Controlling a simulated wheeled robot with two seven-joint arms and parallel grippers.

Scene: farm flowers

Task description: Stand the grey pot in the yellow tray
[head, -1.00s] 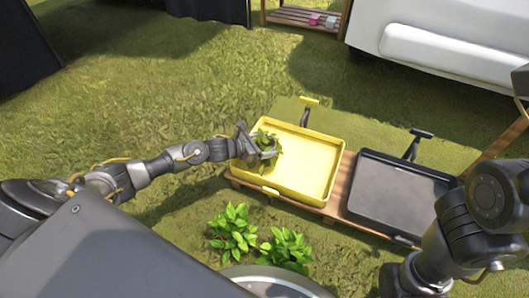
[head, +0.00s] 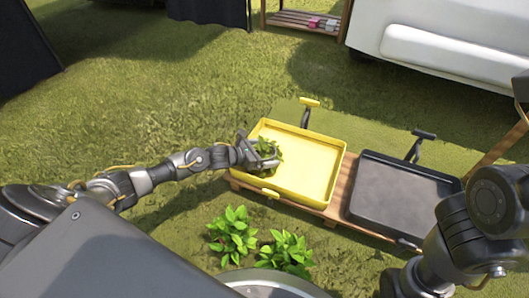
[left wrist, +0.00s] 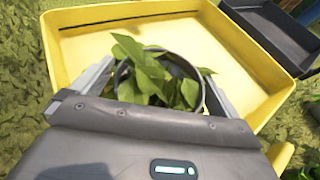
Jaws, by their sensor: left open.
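The yellow tray (head: 318,165) stands on a low wooden pallet in the middle of the head view. The grey pot (left wrist: 203,97) shows its rim in the left wrist view, with a green leafy plant (left wrist: 150,75) in it. It is at the left end of the tray; in the head view mostly the plant (head: 266,153) shows. My left gripper (head: 262,155) is open, its fingers on either side of the pot. The pot's base is hidden, so I cannot tell its contact with the tray floor. My right arm (head: 455,235) is at lower right; its gripper is not in view.
A black tray (head: 400,192) sits on the wooden pallet (head: 340,190) right of the yellow one. Two leafy plants (head: 232,235) (head: 287,252) stand in front, near my base. A white vehicle (head: 440,50) is at the back right. The yellow tray's right side is empty.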

